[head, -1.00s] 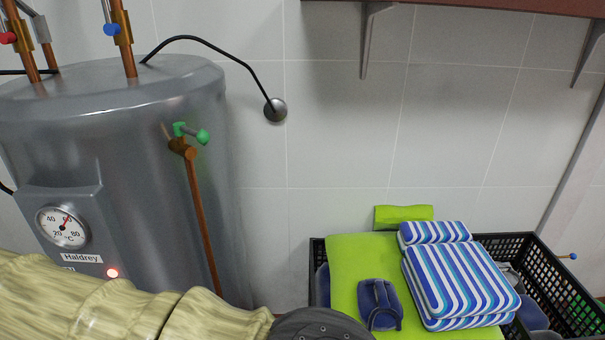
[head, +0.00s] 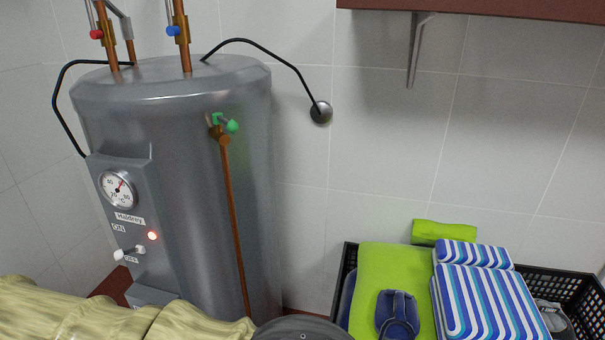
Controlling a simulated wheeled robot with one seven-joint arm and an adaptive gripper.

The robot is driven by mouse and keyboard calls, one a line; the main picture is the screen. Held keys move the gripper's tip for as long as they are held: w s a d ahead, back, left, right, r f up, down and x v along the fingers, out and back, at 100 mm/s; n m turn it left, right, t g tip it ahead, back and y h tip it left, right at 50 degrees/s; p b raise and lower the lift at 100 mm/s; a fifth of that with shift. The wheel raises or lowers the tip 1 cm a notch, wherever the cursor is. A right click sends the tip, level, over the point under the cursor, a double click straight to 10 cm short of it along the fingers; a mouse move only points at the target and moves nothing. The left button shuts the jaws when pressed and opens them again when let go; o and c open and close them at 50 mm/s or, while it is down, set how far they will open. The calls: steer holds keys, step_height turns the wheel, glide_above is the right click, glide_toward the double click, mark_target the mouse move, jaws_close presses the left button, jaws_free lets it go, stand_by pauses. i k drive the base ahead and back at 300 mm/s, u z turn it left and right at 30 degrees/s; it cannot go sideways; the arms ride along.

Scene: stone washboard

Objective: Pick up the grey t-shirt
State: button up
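I see no grey t-shirt that I can make out in the head view. A black crate (head: 347,262) stands against the wall at the lower right and holds folded cloth items. A small greyish thing (head: 549,305) shows in the crate at the right of the striped stack, but I cannot tell what it is. My arm crosses the lower left of the view under a beige sleeve. My gripper is not in view.
A grey water heater (head: 235,150) with copper pipes fills the left. In the crate lie a green cushion (head: 375,280), a blue-and-white striped cushion (head: 487,300) and a dark blue item (head: 396,312). A brown shelf (head: 480,8) hangs at the upper right.

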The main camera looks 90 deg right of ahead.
mark_target(555, 319)
steer(key=u, duration=1)
steer(key=i, duration=0.7)
steer(key=z, duration=4.5)
steer(key=i, duration=0.5)
